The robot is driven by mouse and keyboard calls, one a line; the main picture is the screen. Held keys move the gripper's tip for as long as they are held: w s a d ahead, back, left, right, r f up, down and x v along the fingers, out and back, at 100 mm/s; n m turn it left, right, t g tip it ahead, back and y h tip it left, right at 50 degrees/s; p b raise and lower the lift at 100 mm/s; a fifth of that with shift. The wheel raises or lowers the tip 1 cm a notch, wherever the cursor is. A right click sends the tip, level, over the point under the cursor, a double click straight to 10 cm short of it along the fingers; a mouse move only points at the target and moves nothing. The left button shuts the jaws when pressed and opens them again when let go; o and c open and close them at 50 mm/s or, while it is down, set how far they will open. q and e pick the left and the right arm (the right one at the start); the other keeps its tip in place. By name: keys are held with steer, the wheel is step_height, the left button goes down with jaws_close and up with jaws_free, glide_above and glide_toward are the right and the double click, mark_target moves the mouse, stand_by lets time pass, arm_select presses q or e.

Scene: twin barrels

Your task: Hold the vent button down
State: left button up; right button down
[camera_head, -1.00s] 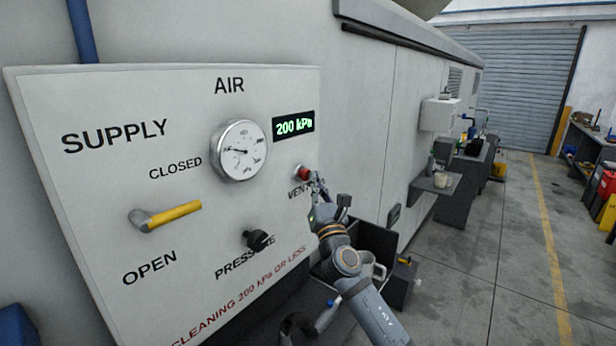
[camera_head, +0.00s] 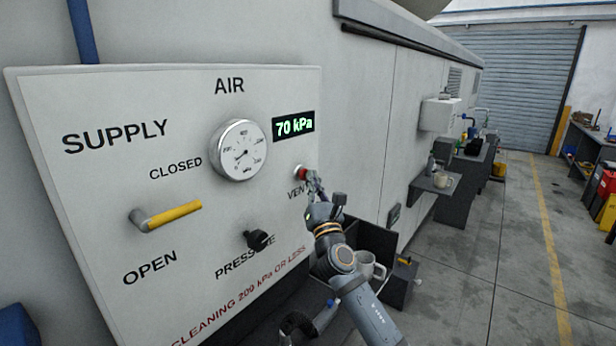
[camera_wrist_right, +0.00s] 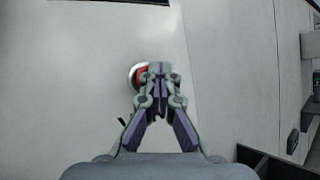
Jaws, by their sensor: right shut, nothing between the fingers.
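The red vent button (camera_head: 302,173) is on the right side of the white air panel (camera_head: 90,110), above the partly covered VENT label. It also shows in the right wrist view (camera_wrist_right: 141,75), partly hidden behind the fingers. My right gripper (camera_head: 315,180) is shut and empty, with its fingertips at the button; they look to be against it. The same gripper (camera_wrist_right: 158,72) fills the middle of the right wrist view. The green display (camera_head: 294,125) reads 70 kPa. The round gauge (camera_head: 240,150) is left of it. My left gripper is not in view.
A yellow supply lever (camera_head: 175,214) points right between CLOSED and OPEN. A black pressure knob (camera_head: 258,239) is below the gauge. A shelf (camera_head: 436,186) juts from the wall beyond.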

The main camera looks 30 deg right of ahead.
steer(key=shift+s, duration=0.1)
stand_by(0.3)
steer(key=shift+s+d, duration=0.35)
steer(key=shift+s, duration=0.4)
steer(key=shift+f, duration=0.1)
steer(key=s, duration=0.1)
steer(key=s+d, duration=0.1)
steer(key=s, duration=0.1)
steer(key=s+d+b, duration=0.1)
steer(key=shift+s, duration=0.3)
